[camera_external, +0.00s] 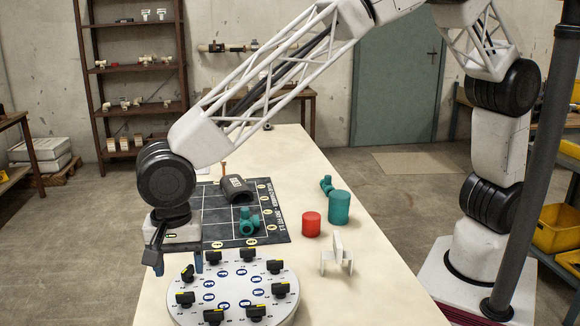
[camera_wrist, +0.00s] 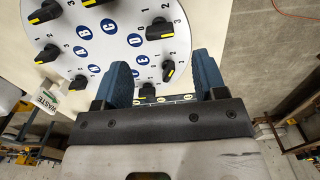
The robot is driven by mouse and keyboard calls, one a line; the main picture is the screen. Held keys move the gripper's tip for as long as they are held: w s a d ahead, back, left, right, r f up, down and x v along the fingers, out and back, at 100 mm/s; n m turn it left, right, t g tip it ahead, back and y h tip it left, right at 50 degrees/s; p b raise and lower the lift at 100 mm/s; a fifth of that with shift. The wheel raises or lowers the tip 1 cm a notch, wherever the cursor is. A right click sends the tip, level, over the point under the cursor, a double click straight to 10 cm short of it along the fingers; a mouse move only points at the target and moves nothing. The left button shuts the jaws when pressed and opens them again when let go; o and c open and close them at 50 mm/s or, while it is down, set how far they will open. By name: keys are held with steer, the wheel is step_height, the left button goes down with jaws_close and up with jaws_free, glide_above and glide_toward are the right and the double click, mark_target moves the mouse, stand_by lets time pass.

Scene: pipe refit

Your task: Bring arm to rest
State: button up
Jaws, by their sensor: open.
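My gripper (camera_external: 178,264) is at the left side of the white table, beside the round white dial plate (camera_external: 188,315). In the wrist view my gripper (camera_wrist: 165,78) shows two blue fingers spread apart with nothing between them. The dial plate (camera_wrist: 90,20) lies beyond the fingertips, with several black knobs (camera_wrist: 160,29) marked in yellow and blue lettered discs. My arm reaches over the table from its base at the right and bends down at the left.
A dark marked mat (camera_external: 215,232) carries a black pipe piece (camera_external: 236,190) and a green fitting (camera_external: 249,221). A red cylinder (camera_external: 310,224), a green cylinder (camera_external: 339,207), another green fitting (camera_external: 327,184) and a white stand (camera_external: 337,255) are to the right. The table's front right is clear.

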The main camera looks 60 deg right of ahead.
steer(key=shift+r, duration=0.5)
steer(key=shift+w+d, duration=0.1)
steer(key=w+d+r+n, duration=0.15)
steer(key=d+r, duration=0.35)
steer(key=d, duration=0.8)
steer(key=w+d+r+n+t, duration=0.1)
steer(key=w+d+r, duration=0.3)
steer(key=d, duration=0.9)
steer(key=w+d+r+n, duration=0.15)
steer(key=d+r, duration=0.55)
steer(key=d, duration=0.7)
steer(key=s+d+r+n+t, duration=0.1)
steer(key=s+d, duration=0.4)
steer(key=d, duration=0.5)
steer(key=s+d+r+n, duration=0.1)
steer(key=s+d, duration=0.4)
steer(key=d, duration=0.5)
steer(key=s+d+f+n, duration=0.2)
steer(key=s+d+n, duration=0.1)
steer(key=s+d, duration=0.9)
steer(key=shift+s+f+t, duration=0.3)
steer(key=shift+s, duration=0.2)
steer(key=shift+w, duration=0.1)
